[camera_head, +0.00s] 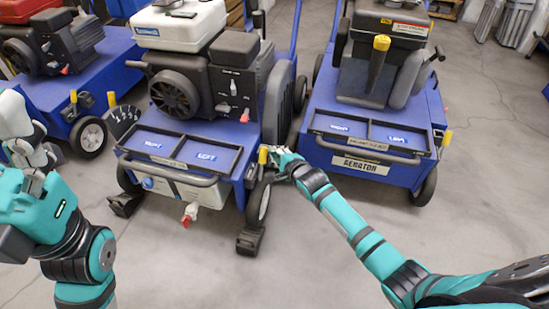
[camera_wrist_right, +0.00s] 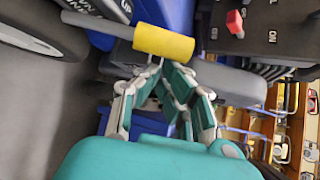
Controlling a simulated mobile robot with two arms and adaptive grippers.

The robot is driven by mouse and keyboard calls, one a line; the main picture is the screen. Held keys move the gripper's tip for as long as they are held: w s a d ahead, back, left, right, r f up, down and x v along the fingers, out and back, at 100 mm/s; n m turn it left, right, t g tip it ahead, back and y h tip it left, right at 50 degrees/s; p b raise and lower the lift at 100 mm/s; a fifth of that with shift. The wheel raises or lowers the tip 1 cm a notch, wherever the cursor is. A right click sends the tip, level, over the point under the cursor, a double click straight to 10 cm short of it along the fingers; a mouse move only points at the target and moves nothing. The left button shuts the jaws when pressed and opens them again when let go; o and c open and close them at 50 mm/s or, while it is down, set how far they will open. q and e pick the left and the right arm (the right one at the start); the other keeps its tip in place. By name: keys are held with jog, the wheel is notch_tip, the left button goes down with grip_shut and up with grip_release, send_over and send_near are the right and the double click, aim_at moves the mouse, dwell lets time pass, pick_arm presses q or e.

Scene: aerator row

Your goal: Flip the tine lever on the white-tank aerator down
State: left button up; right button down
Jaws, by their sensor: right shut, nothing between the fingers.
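The white-tank aerator (camera_head: 205,105) stands in the middle of the head view, a blue machine with a white tank (camera_head: 180,25) on top. A yellow-gripped lever (camera_head: 263,155) stands at its front right corner, its grip upright in the head view. The yellow grip (camera_wrist_right: 163,43) also shows large in the right wrist view. My right gripper (camera_head: 277,157) is shut and empty just right of the grip; its fingertips (camera_wrist_right: 160,70) are close to it, and I cannot tell whether they touch. My left gripper (camera_head: 32,153) is at the left edge, its fingers unclear.
A red-tank machine (camera_head: 60,60) stands at the left. A dark wheel (camera_head: 259,200) is below the yellow lever. The grey floor (camera_head: 480,180) at the right is clear.

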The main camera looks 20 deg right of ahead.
jog(key=shift+w+f, duration=0.1)
jog(key=shift+w, duration=0.2)
jog(key=shift+s+a, duration=0.1)
